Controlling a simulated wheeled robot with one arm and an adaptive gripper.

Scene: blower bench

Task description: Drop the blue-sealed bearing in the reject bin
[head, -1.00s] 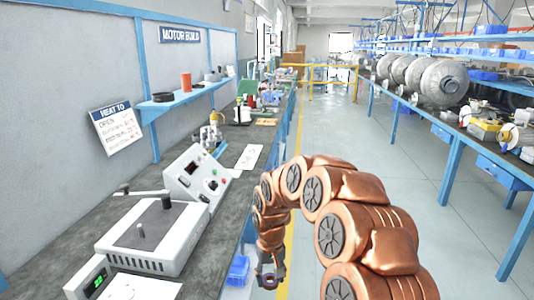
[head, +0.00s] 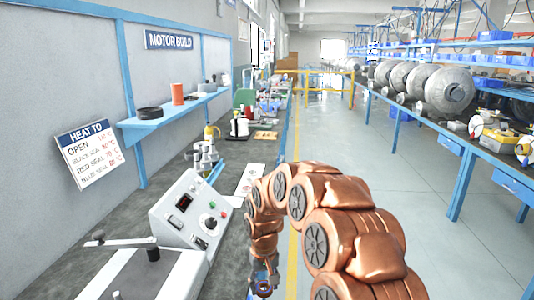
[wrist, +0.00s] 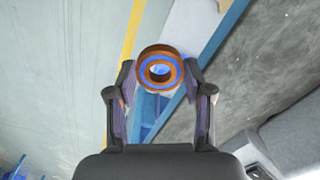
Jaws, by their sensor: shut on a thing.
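My gripper (wrist: 158,95) is shut on the blue-sealed bearing (wrist: 143,82), a ring with a copper-looking outer race and a blue seal around its open centre. The bearing sits between the two fingertips in the wrist view. In the head view my gripper (head: 264,276) hangs low beside the bench's aisle-side edge, with the bearing (head: 263,288) at its tip. I cannot make out a reject bin for certain in the current views.
The grey bench (head: 226,240) holds a white control box (head: 190,208), a white heater unit (head: 150,280) and a paper sheet (head: 250,180). A heat sign (head: 90,153) leans at the wall.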

